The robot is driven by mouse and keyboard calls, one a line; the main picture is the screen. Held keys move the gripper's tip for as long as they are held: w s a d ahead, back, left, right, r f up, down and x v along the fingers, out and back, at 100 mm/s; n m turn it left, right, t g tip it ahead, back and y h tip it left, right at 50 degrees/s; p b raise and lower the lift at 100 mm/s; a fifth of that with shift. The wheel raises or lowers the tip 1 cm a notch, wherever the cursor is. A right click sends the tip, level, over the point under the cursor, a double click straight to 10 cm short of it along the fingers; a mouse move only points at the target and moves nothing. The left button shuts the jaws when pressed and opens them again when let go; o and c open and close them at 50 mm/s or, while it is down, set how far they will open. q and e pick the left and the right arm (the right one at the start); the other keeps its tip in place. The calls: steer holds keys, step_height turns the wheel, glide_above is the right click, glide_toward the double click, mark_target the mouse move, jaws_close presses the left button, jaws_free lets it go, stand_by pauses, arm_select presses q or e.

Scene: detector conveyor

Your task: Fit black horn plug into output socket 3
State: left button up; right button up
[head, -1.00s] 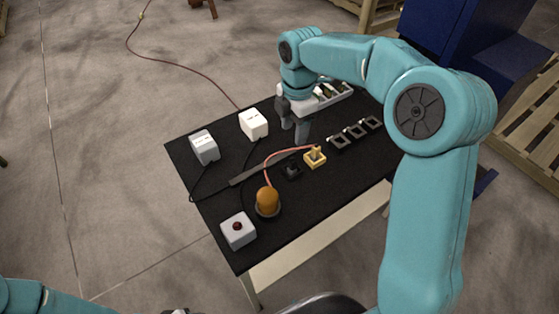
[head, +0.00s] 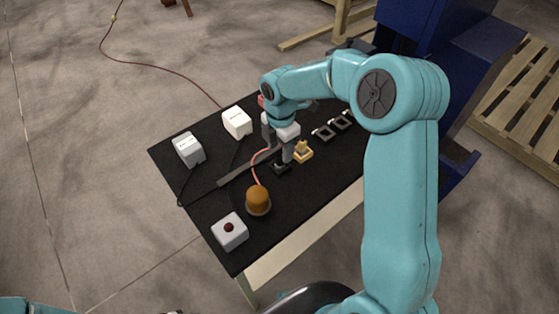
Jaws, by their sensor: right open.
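The black plug (head: 281,169) sits on the black table, left of the yellow plug piece (head: 302,152). My right gripper (head: 278,154) points down just above the black plug, with its jaws open. One finger is close to the plug, and I cannot tell whether it touches. Two black square sockets (head: 322,133) (head: 340,120) stand in a row behind the yellow piece. The far end of that row is hidden by my right arm. Socket numbers are not readable. My left gripper is not visible.
An orange lamp (head: 258,199) with a red cable, a red-button box (head: 230,231), a grey box (head: 189,150) and a white box (head: 237,122) stand on the table (head: 185,205). A dark cable strip (head: 235,174) crosses it. A blue cabinet (head: 445,75) stands behind.

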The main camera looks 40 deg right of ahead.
mark_target(280, 156)
steer(key=f, duration=0.4)
steer(key=shift+w, duration=0.2)
jaws_close()
